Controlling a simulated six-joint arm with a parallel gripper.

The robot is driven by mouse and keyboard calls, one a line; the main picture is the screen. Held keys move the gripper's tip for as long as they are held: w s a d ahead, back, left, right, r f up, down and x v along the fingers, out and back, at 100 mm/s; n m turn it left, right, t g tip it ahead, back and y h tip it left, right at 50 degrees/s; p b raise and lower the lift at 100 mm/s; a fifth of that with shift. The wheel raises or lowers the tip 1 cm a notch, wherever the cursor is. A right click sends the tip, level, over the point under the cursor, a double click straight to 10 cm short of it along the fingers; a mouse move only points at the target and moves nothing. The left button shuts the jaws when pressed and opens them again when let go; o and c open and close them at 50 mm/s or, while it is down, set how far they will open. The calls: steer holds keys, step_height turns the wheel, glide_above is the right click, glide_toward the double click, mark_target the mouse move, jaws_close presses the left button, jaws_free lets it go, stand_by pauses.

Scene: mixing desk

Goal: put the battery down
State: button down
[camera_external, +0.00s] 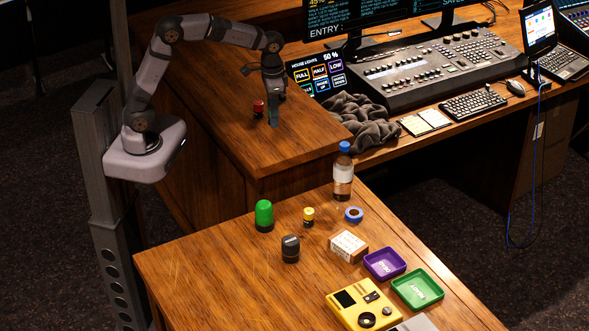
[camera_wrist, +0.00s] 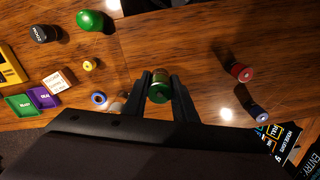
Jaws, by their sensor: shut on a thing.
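My gripper (camera_external: 272,108) points down over the raised wooden desk at the back. In the wrist view the fingers (camera_wrist: 160,82) are shut on a green cylindrical battery (camera_wrist: 158,93) with a pale metallic end. The battery lies between both fingers; I cannot tell whether it touches the desk. A red cylinder (camera_external: 258,108) stands close to the left of my gripper. It also shows in the wrist view (camera_wrist: 239,72), with a dark blue cylinder (camera_wrist: 257,113) near it.
The lower table holds a green-capped jar (camera_external: 264,216), black canister (camera_external: 290,248), small yellow cylinder (camera_external: 308,216), bottle (camera_external: 343,178), blue tape roll (camera_external: 354,215), box (camera_external: 348,246), purple tray (camera_external: 370,271), green tray (camera_external: 397,286) and yellow meter (camera_external: 350,318). The raised desk's front part (camera_external: 290,150) is clear.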

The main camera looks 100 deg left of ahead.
steer(key=n, duration=0.1)
glide_toward(270, 138)
steer(key=shift+a+f+p, duration=0.1)
steer(key=shift+f+p, duration=1.15)
steer(key=shift+f, duration=1.65)
steer(key=shift+f, duration=0.1)
steer(key=c, duration=1.4)
jaws_free()
steer(key=shift+c, duration=0.2)
step_height(270, 138, up, 12)
steer(key=b, duration=0.2)
